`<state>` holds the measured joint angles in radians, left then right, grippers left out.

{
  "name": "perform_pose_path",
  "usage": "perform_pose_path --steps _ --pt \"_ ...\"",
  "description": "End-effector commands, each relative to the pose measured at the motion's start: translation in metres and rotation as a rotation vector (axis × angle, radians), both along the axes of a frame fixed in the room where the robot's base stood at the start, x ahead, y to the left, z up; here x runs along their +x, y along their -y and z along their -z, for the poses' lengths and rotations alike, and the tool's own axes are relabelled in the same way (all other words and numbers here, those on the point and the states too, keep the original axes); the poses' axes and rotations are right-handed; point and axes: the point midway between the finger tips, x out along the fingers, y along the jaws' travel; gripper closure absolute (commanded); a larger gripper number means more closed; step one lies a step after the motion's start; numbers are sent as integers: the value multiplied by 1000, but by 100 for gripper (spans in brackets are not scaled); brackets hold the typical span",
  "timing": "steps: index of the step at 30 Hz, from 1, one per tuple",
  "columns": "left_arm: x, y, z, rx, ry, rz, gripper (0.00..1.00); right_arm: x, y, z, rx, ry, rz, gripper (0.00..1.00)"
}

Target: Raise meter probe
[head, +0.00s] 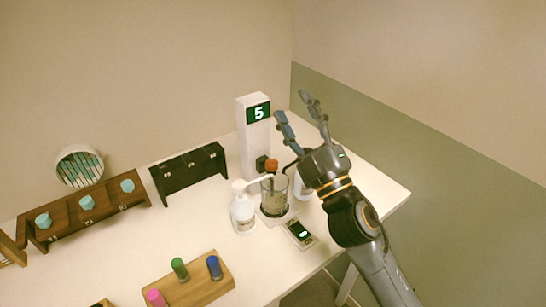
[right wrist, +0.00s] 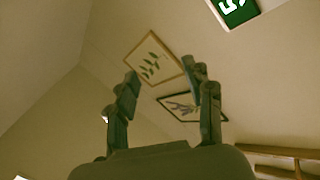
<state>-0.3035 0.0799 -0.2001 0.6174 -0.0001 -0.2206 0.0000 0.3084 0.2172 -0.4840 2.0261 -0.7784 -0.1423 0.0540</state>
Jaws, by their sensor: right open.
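The meter is a white column (head: 251,140) at the back of the table, and its green display (head: 258,113) reads 5. An orange-red knob (head: 271,165) at the column's lower front appears to top the probe, above a glass beaker (head: 274,197). I cannot clearly tell how deep the probe sits. My right gripper (head: 291,104) is open and empty, fingers pointing up, above and to the right of the beaker. In the right wrist view its fingers (right wrist: 165,75) are spread with nothing between them, and the display (right wrist: 239,9) shows at the top. My left gripper is out of view.
A white pump bottle (head: 243,212) stands left of the beaker, and another white bottle (head: 302,186) is partly hidden behind my gripper. A small device (head: 299,233) lies in front. A wooden block (head: 189,280) holds coloured vials. Racks (head: 188,172) line the back left.

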Motion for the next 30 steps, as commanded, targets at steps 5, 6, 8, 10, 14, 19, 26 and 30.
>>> perform_pose_path --steps 5,6,8,10,14,19,26,30 --pt "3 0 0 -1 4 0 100 -40 -95 -57 -381 463 -250 48" --pt "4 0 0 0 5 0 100 -49 -112 -58 -483 551 -305 48" --pt "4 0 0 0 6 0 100 -61 -135 -52 -643 671 -387 48" --pt "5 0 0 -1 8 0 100 -69 -153 -36 -846 790 -480 48" --pt "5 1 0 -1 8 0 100 -62 -157 4 -1263 927 -637 48" --pt "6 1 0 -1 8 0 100 -19 -104 39 -1826 912 -791 48" --pt "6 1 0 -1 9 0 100 21 -19 31 -2286 697 -875 48" --pt "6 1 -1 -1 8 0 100 27 -3 29 -2360 639 -891 48"
